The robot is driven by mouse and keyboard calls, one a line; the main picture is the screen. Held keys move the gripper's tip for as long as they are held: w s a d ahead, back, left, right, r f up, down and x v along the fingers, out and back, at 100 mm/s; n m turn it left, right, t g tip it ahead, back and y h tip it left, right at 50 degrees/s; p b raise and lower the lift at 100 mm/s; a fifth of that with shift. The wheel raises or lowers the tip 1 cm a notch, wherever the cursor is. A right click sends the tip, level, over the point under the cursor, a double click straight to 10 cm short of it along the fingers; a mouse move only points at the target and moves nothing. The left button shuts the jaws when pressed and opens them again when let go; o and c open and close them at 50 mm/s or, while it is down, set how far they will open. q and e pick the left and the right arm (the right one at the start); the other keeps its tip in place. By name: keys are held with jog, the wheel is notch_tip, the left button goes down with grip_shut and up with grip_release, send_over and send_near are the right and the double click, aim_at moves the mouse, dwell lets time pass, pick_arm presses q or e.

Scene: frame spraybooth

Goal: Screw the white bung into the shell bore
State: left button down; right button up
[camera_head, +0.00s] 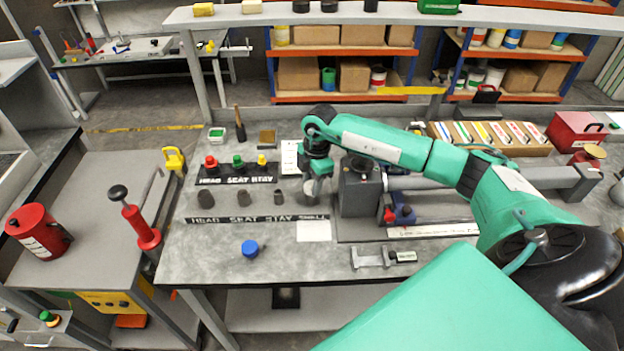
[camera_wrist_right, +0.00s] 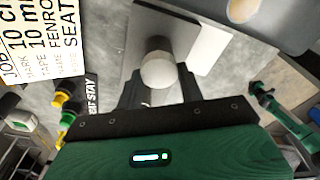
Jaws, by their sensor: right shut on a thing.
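My right gripper (camera_head: 315,190) is shut on the white bung (camera_head: 311,187), above the bench just left of a grey block-shaped fixture (camera_head: 360,196). In the right wrist view the bung (camera_wrist_right: 158,71) shows as a pale rounded end between the dark fingers, with a darker cylindrical part beyond it. A pale round spot (camera_wrist_right: 241,9) shows on a grey body at the upper right of that view; I cannot tell whether it is the shell bore. The bore is not clearly visible in the head view. My left gripper is out of view.
Red (camera_head: 210,164), green (camera_head: 238,162) and yellow (camera_head: 262,161) knobbed pieces stand on a labelled strip left of the gripper. Dark plugs stand in front of them. The bench's front left is mostly clear.

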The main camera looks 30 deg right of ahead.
jog(key=shift+a, duration=0.1)
jog(key=o, duration=0.9)
